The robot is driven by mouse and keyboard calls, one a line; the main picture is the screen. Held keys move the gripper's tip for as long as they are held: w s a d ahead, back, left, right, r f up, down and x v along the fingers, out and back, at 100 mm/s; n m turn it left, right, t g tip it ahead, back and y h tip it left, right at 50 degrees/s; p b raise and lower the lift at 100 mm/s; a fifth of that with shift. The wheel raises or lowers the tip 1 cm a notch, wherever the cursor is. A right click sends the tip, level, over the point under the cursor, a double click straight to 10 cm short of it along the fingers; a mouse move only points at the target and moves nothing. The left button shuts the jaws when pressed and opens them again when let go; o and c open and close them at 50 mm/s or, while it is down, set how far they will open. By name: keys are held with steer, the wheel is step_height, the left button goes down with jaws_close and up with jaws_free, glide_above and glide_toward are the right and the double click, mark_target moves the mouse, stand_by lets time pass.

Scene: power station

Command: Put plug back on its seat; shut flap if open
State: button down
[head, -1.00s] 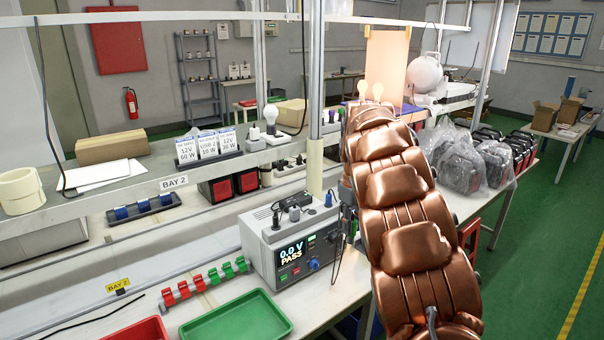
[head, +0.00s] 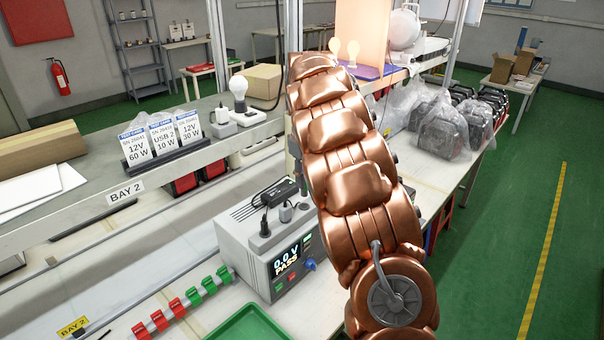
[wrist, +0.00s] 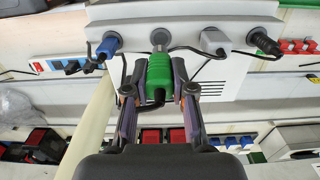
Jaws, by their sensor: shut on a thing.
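In the wrist view a green plug (wrist: 160,75) is held between the two fingers of my gripper (wrist: 160,92). Its grey nose points at a round socket (wrist: 160,36) on the pale tester box. I cannot tell whether the plug's nose touches or enters the socket. A blue plug (wrist: 109,43) sits to its left, and a grey plug (wrist: 215,40) and a black plug (wrist: 263,41) to its right in the same row. In the head view the tester box (head: 240,245) reads 0.0 V PASS. My arm hides my gripper and the green plug there. No flap can be made out.
Red and green clips (head: 178,308) line the bench left of the tester, by a green tray (head: 250,325). A shelf (head: 90,200) with labelled cards (head: 160,138) runs above. Bagged black cases (head: 440,130) stand right. Green floor (head: 530,200) is clear.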

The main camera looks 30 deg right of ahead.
glide_above(304, 206)
steer(key=shift+f+b, duration=0.4)
steer(key=shift+f, duration=1.9)
steer(key=shift+f+b, duration=0.55)
steer(key=shift+f, duration=0.15)
steer(key=shift+f+b, duration=0.15)
steer(key=shift+b, duration=0.25)
steer(key=c, duration=0.9)
jaws_free()
step_height(304, 206, up, 10)
steer(key=shift+w+f, duration=0.1)
steer(key=shift+f, duration=0.05)
steer(key=shift+r, duration=1.15)
